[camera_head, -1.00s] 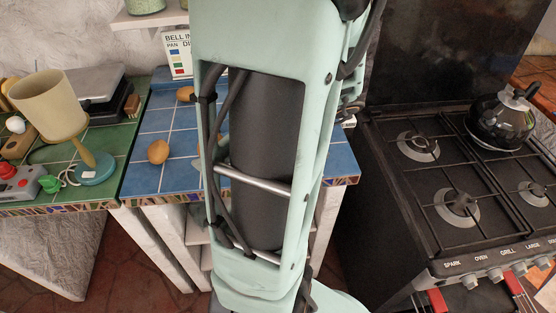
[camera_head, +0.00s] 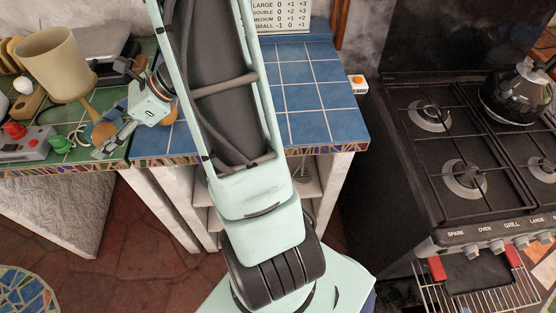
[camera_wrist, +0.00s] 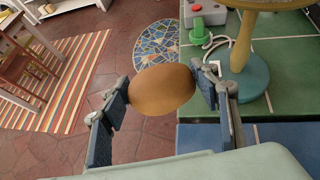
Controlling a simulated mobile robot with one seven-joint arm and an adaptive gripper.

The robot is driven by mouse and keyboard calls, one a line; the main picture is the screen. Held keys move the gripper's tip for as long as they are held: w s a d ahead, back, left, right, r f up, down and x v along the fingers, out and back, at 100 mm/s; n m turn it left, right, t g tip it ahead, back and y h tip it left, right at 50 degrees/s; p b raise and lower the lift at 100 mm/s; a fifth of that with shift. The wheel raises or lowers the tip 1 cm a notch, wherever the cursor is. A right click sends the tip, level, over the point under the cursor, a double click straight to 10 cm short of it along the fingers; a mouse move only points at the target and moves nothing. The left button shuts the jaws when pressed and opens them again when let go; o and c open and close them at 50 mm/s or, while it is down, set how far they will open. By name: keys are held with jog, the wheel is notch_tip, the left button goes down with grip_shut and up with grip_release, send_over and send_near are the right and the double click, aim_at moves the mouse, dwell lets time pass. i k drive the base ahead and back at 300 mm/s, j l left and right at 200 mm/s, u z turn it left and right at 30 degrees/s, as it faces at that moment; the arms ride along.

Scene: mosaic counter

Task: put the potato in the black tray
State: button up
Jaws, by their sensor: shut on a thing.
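The potato (camera_wrist: 161,90) is brown and smooth and sits between the two fingers of my gripper (camera_wrist: 163,88) in the wrist view. The gripper is shut on it. In the head view my gripper (camera_head: 106,135) is at the left, over the front of the green tiled counter, with the potato (camera_head: 103,132) partly covered by the fingers. I cannot make out the black tray clearly. A dark shape (camera_head: 106,76) shows beside the grey scale, partly hidden behind my wrist.
A beige cup-shaped stand (camera_head: 55,64) with a teal base (camera_wrist: 246,78) is close to my gripper. A grey box with red and green knobs (camera_head: 30,145) sits at the left. The blue tiles (camera_head: 310,95) right of my arm are clear. A stove (camera_head: 450,150) stands further right.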

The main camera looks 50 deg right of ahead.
aim_at(453, 256)
jog(key=z, duration=3.1)
jog(key=k+l+z, duration=0.25)
jog(key=l+z, duration=0.15)
jog(key=k+l, duration=0.2)
jog(key=l, duration=0.2)
jog(key=i+j, duration=0.2)
jog(key=i, duration=0.15)
